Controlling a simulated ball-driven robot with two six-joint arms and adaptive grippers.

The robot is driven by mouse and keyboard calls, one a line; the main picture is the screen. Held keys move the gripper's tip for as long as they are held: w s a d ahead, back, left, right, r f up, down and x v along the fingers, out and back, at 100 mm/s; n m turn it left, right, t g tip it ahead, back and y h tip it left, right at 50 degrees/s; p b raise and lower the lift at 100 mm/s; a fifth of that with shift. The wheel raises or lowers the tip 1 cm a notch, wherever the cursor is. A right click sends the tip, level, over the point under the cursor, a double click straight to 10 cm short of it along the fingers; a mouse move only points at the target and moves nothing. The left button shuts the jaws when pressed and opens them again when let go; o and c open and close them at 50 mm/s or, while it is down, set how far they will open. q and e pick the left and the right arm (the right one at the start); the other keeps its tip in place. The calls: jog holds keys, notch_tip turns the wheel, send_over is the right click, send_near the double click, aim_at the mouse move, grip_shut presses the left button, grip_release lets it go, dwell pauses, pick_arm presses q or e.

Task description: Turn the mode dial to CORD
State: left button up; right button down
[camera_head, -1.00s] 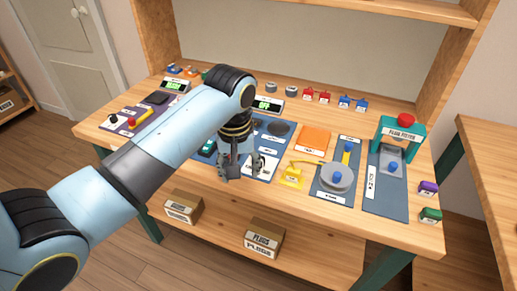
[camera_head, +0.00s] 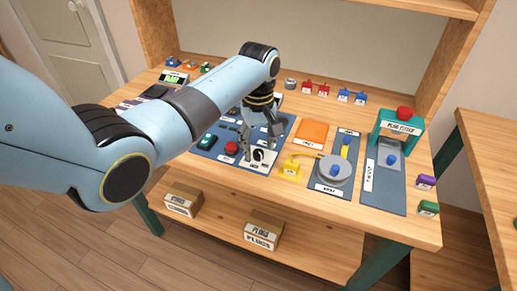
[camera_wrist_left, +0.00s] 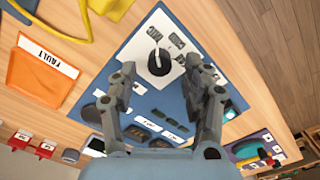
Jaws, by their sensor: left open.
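The mode dial is a black knob (camera_wrist_left: 159,62) on a white plate (camera_wrist_left: 143,45) with black printed labels in the left wrist view. One label seems to read CORD, another MIC. In the head view the dial (camera_head: 259,155) sits at the front right corner of the blue panel (camera_head: 205,153). My left gripper (camera_head: 258,146) is above and just behind the dial. In the left wrist view its two fingers (camera_wrist_left: 162,75) are spread open with the knob just beyond and between their tips. I cannot tell whether they touch it. My right gripper is not in view.
A red button (camera_head: 231,147) stands left of the dial. A yellow block (camera_head: 291,171) with a cable, a grey disc (camera_head: 334,171) and a green press (camera_head: 398,124) are to the right. An orange tray (camera_head: 312,133) lies behind. Boxes (camera_head: 263,231) stand on the lower shelf.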

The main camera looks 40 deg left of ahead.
pick_arm(q)
jog(key=shift+f, duration=0.9)
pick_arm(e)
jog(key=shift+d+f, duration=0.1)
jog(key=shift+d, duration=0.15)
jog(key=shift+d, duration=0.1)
pick_arm(q)
grip_shut()
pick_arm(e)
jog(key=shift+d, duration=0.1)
